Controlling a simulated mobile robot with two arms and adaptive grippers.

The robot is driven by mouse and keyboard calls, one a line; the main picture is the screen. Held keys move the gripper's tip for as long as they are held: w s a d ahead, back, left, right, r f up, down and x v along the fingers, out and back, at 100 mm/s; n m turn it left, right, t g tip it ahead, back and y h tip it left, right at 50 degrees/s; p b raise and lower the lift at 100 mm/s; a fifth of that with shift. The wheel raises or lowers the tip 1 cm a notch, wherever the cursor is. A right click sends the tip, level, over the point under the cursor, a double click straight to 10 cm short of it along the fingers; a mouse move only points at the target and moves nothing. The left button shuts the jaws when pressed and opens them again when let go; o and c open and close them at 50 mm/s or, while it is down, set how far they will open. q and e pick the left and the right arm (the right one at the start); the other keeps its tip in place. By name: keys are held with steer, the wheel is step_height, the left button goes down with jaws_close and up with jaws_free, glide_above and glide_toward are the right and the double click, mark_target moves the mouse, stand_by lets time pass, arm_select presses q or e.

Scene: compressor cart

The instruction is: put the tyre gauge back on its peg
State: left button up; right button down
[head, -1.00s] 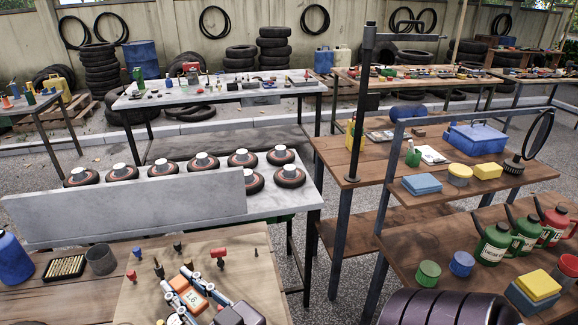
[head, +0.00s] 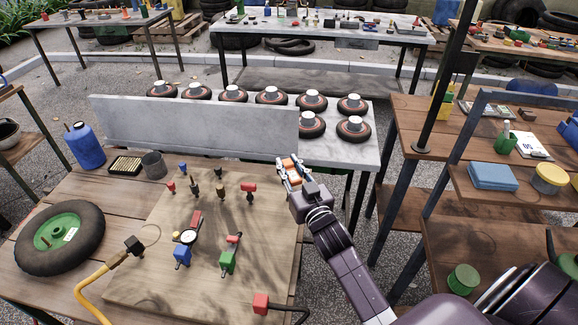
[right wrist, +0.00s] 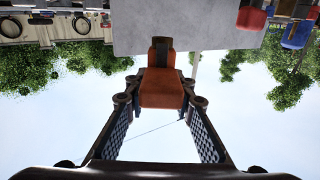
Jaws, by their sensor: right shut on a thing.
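My right gripper (head: 290,172) is shut on the orange tyre gauge (head: 289,166) near the upper right corner of the wooden tool board (head: 140,285). In the right wrist view, the gauge's orange body (right wrist: 162,88) sits between the two finger pads of the right gripper (right wrist: 163,120). Several small tools are on the board, among them a red-headed one (head: 248,187) left of the gripper. I cannot tell which peg is the gauge's own. My left gripper is not in view.
A green-hubbed wheel (head: 65,237) and a yellow hose (head: 92,284) are left of the board. Behind stands a grey panel (head: 190,128) and a table with several small wheels (head: 311,124). Brown shelves (head: 420,190) stand at right.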

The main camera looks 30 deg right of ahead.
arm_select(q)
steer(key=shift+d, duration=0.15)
arm_select(e)
steer(key=shift+s, duration=0.1)
step_height(320, 180, down, 2)
steer(key=shift+f+b, duration=0.1)
steer(key=shift+b, duration=0.6)
step_height(320, 180, down, 3)
steer(key=shift+f+b, duration=0.2)
steer(key=shift+b, duration=1.05)
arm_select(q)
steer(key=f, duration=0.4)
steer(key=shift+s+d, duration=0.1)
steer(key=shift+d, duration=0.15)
arm_select(e)
steer(key=shift+f, duration=0.1)
arm_select(q)
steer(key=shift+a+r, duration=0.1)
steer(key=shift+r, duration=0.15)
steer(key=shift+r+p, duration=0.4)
steer(key=shift+p, duration=0.15)
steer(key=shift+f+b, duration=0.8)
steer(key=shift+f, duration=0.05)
arm_select(e)
steer(key=shift+f, duration=1.1)
